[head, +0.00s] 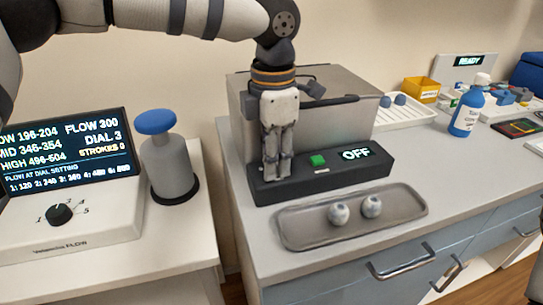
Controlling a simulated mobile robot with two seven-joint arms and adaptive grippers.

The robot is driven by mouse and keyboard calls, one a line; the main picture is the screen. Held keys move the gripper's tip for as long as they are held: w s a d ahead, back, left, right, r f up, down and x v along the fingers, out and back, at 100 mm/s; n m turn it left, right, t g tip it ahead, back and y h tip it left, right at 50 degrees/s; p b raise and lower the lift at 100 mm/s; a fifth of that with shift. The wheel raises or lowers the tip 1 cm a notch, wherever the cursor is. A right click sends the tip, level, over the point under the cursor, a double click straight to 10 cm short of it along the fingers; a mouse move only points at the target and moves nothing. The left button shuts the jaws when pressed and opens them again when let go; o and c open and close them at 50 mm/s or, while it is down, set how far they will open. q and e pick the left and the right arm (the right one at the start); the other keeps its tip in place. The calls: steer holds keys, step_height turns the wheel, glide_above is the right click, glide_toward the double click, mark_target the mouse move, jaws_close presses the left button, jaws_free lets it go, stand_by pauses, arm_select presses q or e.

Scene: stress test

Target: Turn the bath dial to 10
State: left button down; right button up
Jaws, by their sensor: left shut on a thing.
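The bath (340,115) is a grey metal box with a dark front panel (340,180) on the counter. The panel has a green button (318,160) and a display (356,153) reading OFF. My left gripper (277,172) comes down from above at the left end of the panel. Its fingers are shut on the bath dial, which they hide, so its setting cannot be read. My right gripper is not in view.
A grey tray (300,234) with two pale round objects lies in front of the bath. At left stand a flow unit (90,240) with its own dial and screen, and a blue-topped bottle (168,165). A blue bottle (466,112) and white rack (410,116) stand at right.

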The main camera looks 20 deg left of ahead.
arm_select(q)
steer(key=shift+m, duration=1.8)
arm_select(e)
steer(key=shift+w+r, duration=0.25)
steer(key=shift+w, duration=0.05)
arm_select(q)
steer(key=shift+w, duration=0.1)
steer(key=c, duration=1.6)
jaws_free()
